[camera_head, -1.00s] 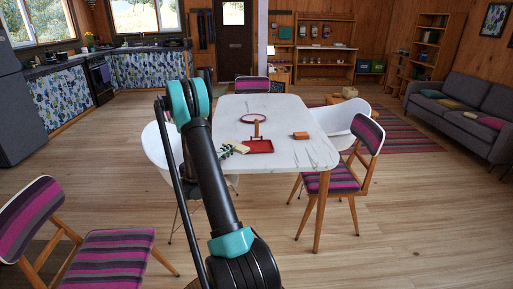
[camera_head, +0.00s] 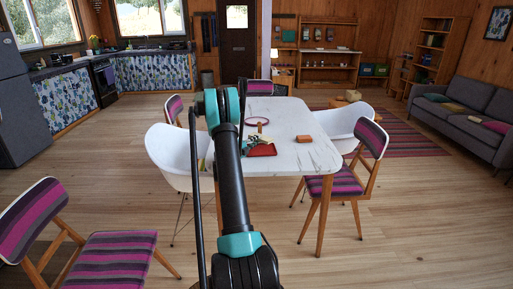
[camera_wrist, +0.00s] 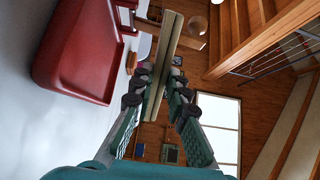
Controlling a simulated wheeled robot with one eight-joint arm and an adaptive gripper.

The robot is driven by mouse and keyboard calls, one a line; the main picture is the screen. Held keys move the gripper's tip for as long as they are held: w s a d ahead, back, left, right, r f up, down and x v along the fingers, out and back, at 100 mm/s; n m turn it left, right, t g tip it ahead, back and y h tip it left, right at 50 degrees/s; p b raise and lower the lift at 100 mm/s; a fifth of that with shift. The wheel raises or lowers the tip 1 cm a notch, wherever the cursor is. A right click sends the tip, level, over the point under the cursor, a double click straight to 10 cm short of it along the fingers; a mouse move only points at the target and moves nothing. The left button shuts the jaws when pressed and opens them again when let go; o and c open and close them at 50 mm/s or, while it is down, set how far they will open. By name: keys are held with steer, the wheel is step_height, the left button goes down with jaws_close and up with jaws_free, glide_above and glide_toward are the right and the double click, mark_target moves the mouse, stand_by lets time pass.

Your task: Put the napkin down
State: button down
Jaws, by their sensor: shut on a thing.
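My gripper (camera_wrist: 160,85) is shut on the napkin (camera_wrist: 165,50), a folded, flat beige strip seen edge-on in the wrist view. The napkin stands out past the fingertips. In the head view my gripper (camera_head: 250,141) is small, over the white marble table (camera_head: 300,160), just by the red tray (camera_head: 263,151); my arm partly covers this spot and I cannot make out the napkin there. In the wrist view the red tray (camera_wrist: 75,60) lies on the tabletop to the left, apart from the napkin.
An orange-brown block (camera_head: 304,139) lies right of the tray. A pinkish ring (camera_head: 257,122) lies behind it. The table's right and front right are bare. White chairs (camera_head: 172,152) and a striped chair (camera_head: 340,180) stand close around the table.

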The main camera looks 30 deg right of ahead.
step_height(320, 180, down, 4)
steer(key=shift+d+r, duration=0.15)
steer(key=shift+r, duration=0.1)
steer(key=c, duration=1.5)
jaws_free()
